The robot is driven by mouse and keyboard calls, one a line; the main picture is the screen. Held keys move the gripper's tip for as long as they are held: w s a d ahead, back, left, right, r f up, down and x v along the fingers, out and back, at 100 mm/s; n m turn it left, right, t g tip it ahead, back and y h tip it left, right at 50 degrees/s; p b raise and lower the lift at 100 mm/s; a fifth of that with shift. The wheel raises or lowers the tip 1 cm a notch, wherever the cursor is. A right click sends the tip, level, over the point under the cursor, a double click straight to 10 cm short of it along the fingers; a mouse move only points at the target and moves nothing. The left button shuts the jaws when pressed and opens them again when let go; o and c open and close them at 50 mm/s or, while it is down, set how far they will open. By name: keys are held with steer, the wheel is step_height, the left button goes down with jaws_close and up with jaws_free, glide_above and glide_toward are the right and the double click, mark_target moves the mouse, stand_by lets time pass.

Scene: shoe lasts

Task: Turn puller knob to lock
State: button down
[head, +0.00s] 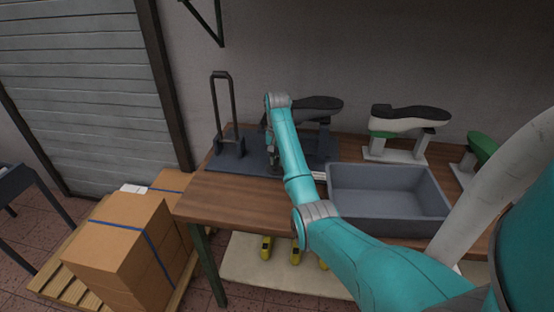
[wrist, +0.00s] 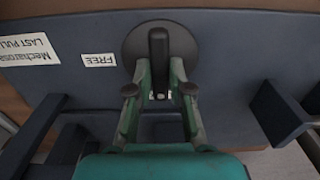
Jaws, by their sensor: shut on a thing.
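The puller knob (wrist: 158,42) is a dark round disc with a raised black bar across its middle, seen in the wrist view. My gripper (wrist: 160,72) is shut on the knob's bar, with one green finger on each side of it. The bar points straight up and down in the wrist view. A white label reading FREE (wrist: 99,60), upside down here, is beside the disc on the left. The knob sits on the dark blue puller base (head: 228,160); in the head view my arm hides the knob.
A tall dark frame (head: 211,100) stands on the base's left. A dark shoe (head: 312,107) rests behind my arm. A grey bin (head: 388,218) is on the wooden bench to the right. A white-and-black shoe on a last (head: 402,124) stands behind it.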

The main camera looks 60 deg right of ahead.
steer(key=shift+w+d+r, duration=0.1)
steer(key=shift+r, duration=0.05)
steer(key=c, duration=1.1)
jaws_free()
steer(key=shift+o, duration=0.2)
steer(key=shift+m, duration=0.3)
